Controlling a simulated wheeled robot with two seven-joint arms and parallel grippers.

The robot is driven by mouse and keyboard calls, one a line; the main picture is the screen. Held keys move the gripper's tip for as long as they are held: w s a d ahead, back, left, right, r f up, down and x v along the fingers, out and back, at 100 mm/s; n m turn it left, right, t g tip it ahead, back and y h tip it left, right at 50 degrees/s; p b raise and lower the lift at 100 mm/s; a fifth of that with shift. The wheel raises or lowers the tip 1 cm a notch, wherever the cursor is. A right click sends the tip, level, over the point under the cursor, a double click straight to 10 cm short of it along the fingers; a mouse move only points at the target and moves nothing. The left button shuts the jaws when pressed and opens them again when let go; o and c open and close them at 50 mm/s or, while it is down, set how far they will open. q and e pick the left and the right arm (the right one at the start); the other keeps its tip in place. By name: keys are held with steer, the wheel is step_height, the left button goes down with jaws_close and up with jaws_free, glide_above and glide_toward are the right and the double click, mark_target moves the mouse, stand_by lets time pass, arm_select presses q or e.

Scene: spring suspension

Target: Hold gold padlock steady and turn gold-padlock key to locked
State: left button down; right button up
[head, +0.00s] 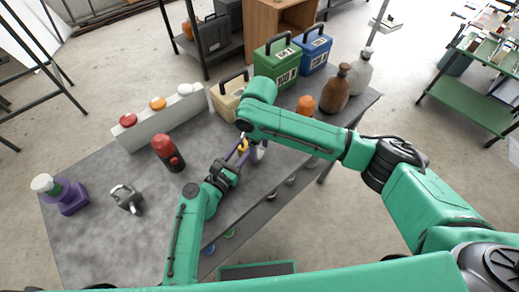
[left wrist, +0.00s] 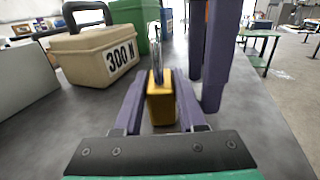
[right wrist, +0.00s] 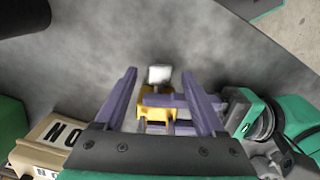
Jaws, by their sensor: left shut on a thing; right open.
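The gold padlock (head: 242,147) is small in the head view, at the tip of my left gripper (head: 236,160). In the left wrist view the padlock (left wrist: 160,104) stands between the purple fingers, its grey shackle upward. My left gripper is shut on its body. My right gripper (right wrist: 162,100) is open above the padlock (right wrist: 155,113), its fingers on either side and apart from it. Its purple fingers (left wrist: 218,50) also show right of the padlock in the left wrist view. A pale square piece (right wrist: 159,75) sits by the padlock; I cannot tell whether it is the key.
A beige case (left wrist: 100,55) marked 300 N stands close by on the grey table (head: 95,245). Green (head: 277,66) and blue (head: 314,50) cases and brown and grey bottles stand behind. The front left is clear.

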steer(key=shift+f, duration=0.5)
steer(key=shift+c, duration=0.4)
jaws_close()
steer(key=shift+s+a+f+t+h, duration=0.15)
steer(key=shift+s+t+h, duration=0.1)
steer(key=shift+t+h, duration=0.35)
steer(key=t, duration=0.1)
steer(key=t+h, duration=0.1)
steer(key=shift+s+a+t, duration=0.15)
steer(key=shift+t, duration=0.15)
steer(key=shift+o, duration=0.4)
jaws_free()
